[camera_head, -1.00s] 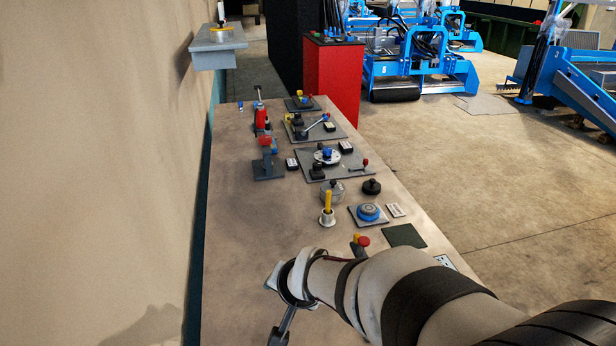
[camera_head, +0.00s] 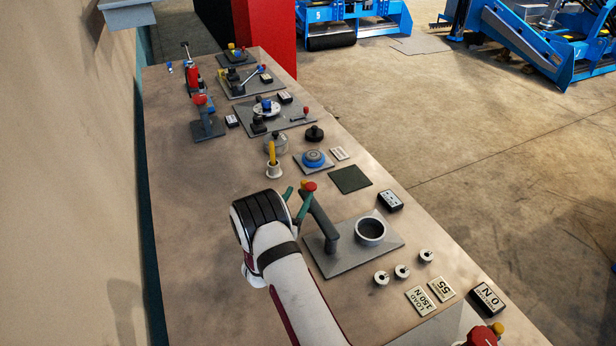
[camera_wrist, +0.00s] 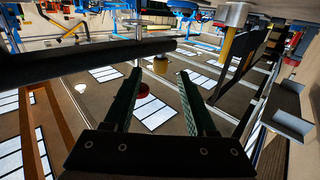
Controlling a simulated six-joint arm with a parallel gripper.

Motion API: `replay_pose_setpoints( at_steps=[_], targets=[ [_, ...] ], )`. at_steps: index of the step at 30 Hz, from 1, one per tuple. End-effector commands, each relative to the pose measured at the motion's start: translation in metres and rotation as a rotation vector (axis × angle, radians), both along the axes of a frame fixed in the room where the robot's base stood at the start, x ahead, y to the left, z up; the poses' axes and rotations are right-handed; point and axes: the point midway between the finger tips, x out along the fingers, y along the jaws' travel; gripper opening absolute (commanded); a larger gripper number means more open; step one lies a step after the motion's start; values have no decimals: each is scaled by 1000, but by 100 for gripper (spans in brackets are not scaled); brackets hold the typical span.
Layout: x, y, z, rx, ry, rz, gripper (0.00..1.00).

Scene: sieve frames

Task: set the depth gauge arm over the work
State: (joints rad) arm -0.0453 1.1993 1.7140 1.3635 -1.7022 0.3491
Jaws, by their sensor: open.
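In the wrist view, the red (camera_wrist: 143,90) and yellow (camera_wrist: 161,65) knob parts appear between the fingers (camera_wrist: 161,74), and a dark bar (camera_wrist: 80,58) crosses the left. Contact cannot be told.
Several slotted white discs (camera_head: 402,271) and label plates (camera_head: 422,300) lie at the front right. The bench left of my arm is clear.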

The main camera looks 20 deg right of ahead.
Motion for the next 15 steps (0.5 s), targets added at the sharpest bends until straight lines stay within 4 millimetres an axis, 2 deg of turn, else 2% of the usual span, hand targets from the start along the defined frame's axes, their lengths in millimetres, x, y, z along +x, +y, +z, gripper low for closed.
replay_pose_setpoints(
  at_steps=[3, 9, 15],
  targets=[
    [18, -19, 0, 0, -3, -3, 57],
    [45, -46, 0, 1, -1, -1, 57],
    [58, -59, 0, 0, 0, 1, 57]
  ],
)
